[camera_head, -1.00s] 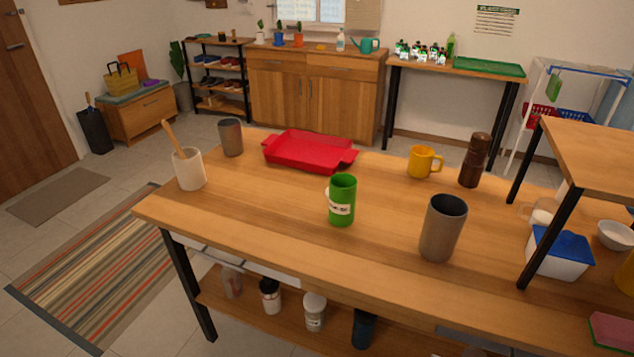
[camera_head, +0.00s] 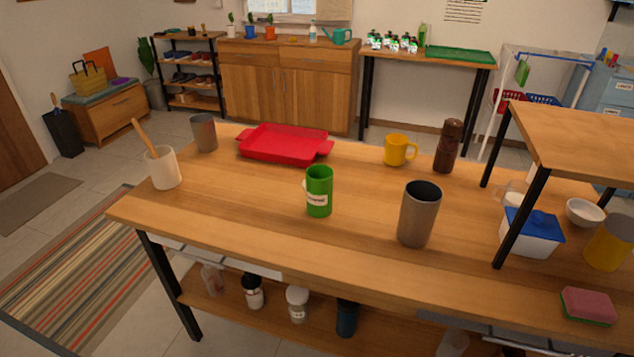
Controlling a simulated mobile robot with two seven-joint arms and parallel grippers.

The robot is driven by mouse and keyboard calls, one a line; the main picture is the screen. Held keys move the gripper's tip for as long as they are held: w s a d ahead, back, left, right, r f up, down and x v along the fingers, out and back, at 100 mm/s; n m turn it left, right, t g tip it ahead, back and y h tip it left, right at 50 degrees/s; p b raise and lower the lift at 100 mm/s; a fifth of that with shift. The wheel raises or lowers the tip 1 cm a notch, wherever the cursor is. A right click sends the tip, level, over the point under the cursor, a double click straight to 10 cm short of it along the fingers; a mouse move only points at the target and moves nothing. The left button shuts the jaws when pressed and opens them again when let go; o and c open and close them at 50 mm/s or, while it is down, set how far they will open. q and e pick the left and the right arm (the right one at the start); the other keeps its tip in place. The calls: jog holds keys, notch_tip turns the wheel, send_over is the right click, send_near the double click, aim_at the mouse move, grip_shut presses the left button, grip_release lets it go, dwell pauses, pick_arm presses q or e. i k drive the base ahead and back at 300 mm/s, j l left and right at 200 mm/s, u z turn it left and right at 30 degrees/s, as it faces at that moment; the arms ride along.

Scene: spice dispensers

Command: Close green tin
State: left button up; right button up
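A green tin (camera_head: 319,191) with a white label stands upright near the middle of the wooden table (camera_head: 265,215). Its top looks open, with no lid on it. A small pale thing shows at its left side, too small to tell what it is. No loose green lid can be made out on the table. Neither of my grippers is in view.
A grey tumbler (camera_head: 418,214) stands right of the tin. Behind are a red tray (camera_head: 285,144), a yellow mug (camera_head: 397,150) and a brown grinder (camera_head: 447,146). A utensil pot (camera_head: 162,167) is at left. A raised shelf (camera_head: 575,138) stands at right. Jars sit below.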

aim_at(319, 192)
jog(key=i+j+z, duration=0.25)
jog(key=j, duration=0.2)
jog(key=j+z, duration=0.25)
jog(key=j, duration=0.15)
jog(key=j+z, duration=0.25)
jog(key=j, duration=0.25)
jog(key=i, duration=0.05)
